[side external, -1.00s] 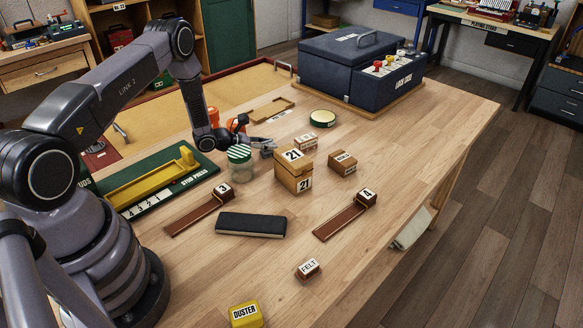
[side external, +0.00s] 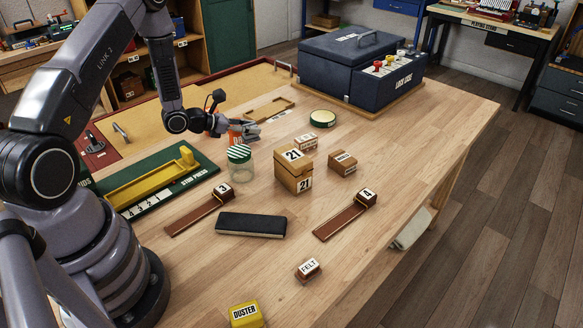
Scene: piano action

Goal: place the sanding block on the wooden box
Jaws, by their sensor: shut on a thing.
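The wooden box (side external: 293,170) stands upright on the bench near the middle, with "21" labels on its top and front. My gripper (side external: 249,131) is at the back left of the box, beyond the jar with the striped lid, and apart from the box. It is shut on a small greyish thing that is hard to tell from the fingers at this size. I cannot make out whether that is the sanding block. A long dark block (side external: 250,224) lies flat on the bench in front of the box, with no readable label.
The striped-lid jar (side external: 240,163) stands left of the box. A small pale block (side external: 306,142) and a brown block (side external: 342,162) stand behind and right of it. An orange labelled thing (side external: 236,139) is beside my gripper.

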